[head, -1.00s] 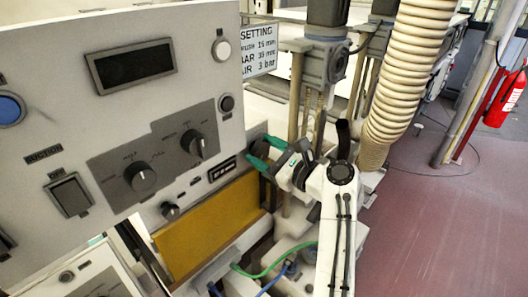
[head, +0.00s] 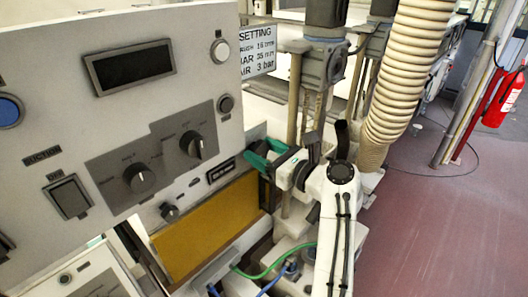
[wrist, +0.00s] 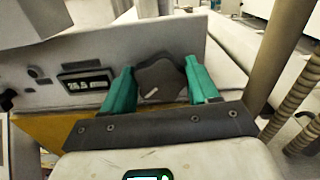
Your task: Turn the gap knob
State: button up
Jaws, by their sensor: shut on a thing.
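The gap knob (wrist: 160,76) is a dark grey lobed knob with a short pale mark, on the light panel in the wrist view. My gripper (head: 265,157) has green fingers, and they stand on either side of the knob, shut on it. In the head view the fingers and hand mostly hide the knob. A small readout (head: 221,170) sits on the panel just left of the knob; it also shows in the wrist view (wrist: 87,80), its digits too blurred to read surely.
A control panel (head: 60,125) with two dark knobs, switches and a blank display fills the left. A yellow plate (head: 207,229) lies below the readout. Posts and a ribbed hose (head: 405,75) stand behind and right of my arm. A setting sign (head: 256,50) hangs above. Open floor lies right.

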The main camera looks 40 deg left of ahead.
jog(key=shift+f, duration=0.2)
jog(key=o, duration=1.1)
jog(key=shift+r, duration=0.1)
jog(key=shift+c, duration=0.2)
jog(key=d+b, duration=0.2)
jog(key=d, duration=0.8)
jog(key=shift+s+d, duration=0.4)
jog(key=s+d+f+n+t+h+b, duration=0.1)
jog(key=s+d+f+n+h, duration=0.2)
jog(key=d+f, duration=0.65)
jog(key=s+d+f+n+t+h, duration=0.1)
jog(key=s+d+f+n+h, duration=0.2)
jog(key=d+f, duration=0.7)
jog(key=s+d+f+n+h+b, duration=0.1)
jog(key=s+d+f+n+h, duration=0.2)
jog(key=d+f, duration=0.65)
jog(key=s+d+f+n+g+h, duration=0.1)
jog(key=s+d+n+h, duration=0.3)
jog(key=s+d, duration=0.6)
jog(key=s+d+f+n+g+h+b, duration=0.1)
jog(key=s+d+f+n+h, duration=0.2)
jog(key=s+d, duration=0.8)
jog(key=s+n+h, duration=0.1)
jog(key=s+h, duration=0.1)
jog(key=s, duration=0.1)
jog(key=shift+s+d+f+g, duration=0.2)
jog(key=shift+f+g, duration=0.1)
jog(key=shift+f, duration=0.1)
